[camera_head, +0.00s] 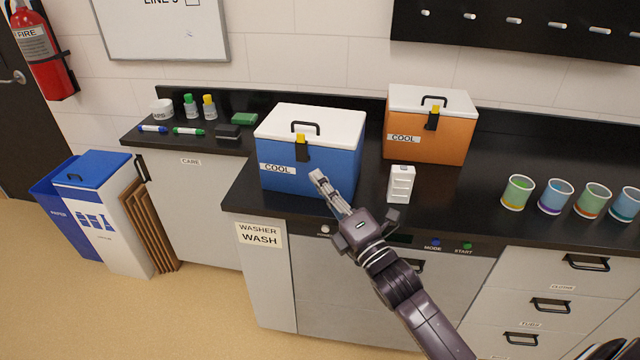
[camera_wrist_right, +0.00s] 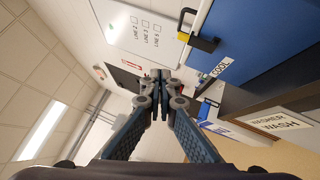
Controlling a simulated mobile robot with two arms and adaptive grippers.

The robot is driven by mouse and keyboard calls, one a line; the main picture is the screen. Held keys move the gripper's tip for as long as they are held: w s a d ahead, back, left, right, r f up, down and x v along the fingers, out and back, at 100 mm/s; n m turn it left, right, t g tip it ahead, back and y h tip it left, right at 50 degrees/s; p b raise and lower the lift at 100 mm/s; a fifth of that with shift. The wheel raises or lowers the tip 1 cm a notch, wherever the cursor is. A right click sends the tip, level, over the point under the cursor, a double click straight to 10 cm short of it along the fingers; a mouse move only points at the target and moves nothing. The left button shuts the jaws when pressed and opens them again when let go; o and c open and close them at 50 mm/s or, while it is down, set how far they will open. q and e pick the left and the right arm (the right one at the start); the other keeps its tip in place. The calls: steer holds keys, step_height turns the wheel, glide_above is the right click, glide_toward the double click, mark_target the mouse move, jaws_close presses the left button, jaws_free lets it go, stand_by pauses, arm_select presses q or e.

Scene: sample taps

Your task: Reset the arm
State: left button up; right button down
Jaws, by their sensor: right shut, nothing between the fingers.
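My right arm reaches in from the lower right in the head view. Its gripper (camera_head: 318,178) is shut and empty, just in front of the blue cooler box (camera_head: 290,179). I cannot tell whether the fingertips touch the cooler. In the right wrist view the gripper's fingers (camera_wrist_right: 162,76) meet at the tips with nothing between them. The blue cooler (camera_wrist_right: 245,45) fills the upper right there, with its yellow-and-black latch (camera_wrist_right: 202,42). Its white lid is closed. My left gripper is not in view.
An orange cooler (camera_head: 425,149), a small white container (camera_head: 401,184) and several coloured cups (camera_head: 517,192) stand on the black counter. Markers (camera_head: 188,131) and small bottles (camera_head: 209,107) are at the left. The washer front (camera_head: 330,275) is below. Blue and white bins (camera_head: 110,215) stand on the floor.

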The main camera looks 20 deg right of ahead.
steer(key=shift+r, duration=0.1)
stand_by(0.3)
step_height(320, 180, down, 24)
steer(key=s+d+m+g+h, duration=0.1)
steer(key=d+m+g+h, duration=0.1)
steer(key=m+g, duration=0.35)
steer(key=s+f+m+g, duration=0.2)
steer(key=s+f+m, duration=0.15)
steer(key=f, duration=0.55)
steer(key=s+f+m+g, duration=0.1)
steer(key=s+f+m, duration=0.1)
steer(key=s+f, duration=0.5)
steer(key=s+a+f+m+g+h, duration=0.1)
steer(key=s+f+m+g, duration=0.25)
steer(key=s+f, duration=0.95)
steer(key=s+a+f+m+g, duration=0.25)
steer(key=s+f+g, duration=0.25)
steer(key=s+f, duration=0.8)
steer(key=s+f+m+g, duration=0.2)
steer(key=s+m, duration=0.1)
steer(key=s, duration=1.1)
steer(key=shift+s+f+g, duration=0.15)
steer(key=shift+f+g, duration=0.15)
steer(key=shift+f, duration=0.1)
